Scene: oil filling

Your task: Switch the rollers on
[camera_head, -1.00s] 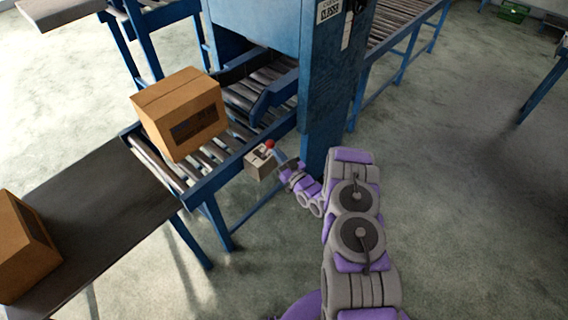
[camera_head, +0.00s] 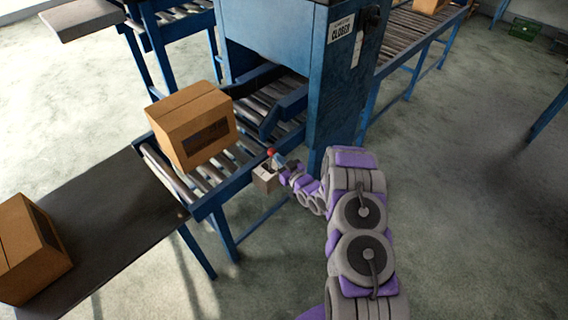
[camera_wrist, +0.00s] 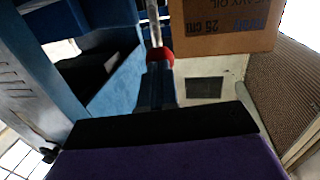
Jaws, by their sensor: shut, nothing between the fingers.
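The roller control is a small beige switch box (camera_head: 265,179) on the near side rail of the roller conveyor (camera_head: 178,185). Its lever has a red ball knob (camera_head: 271,152), which also shows in the wrist view (camera_wrist: 168,56) with a metal rod (camera_wrist: 155,22) running away from it. My gripper (camera_head: 278,160) is right beside the knob; in the wrist view its shut, empty fingers (camera_wrist: 155,85) point at the knob and overlap it. I cannot tell whether they touch it. The lever's exact position is partly hidden by my gripper.
A carton (camera_head: 195,130) sits on the rollers, and another carton (camera_head: 28,250) is on the dark table (camera_head: 120,220) at left. The blue machine (camera_head: 335,80) with a "CLOSED" sign stands beyond the switch box. The floor at right is mostly clear.

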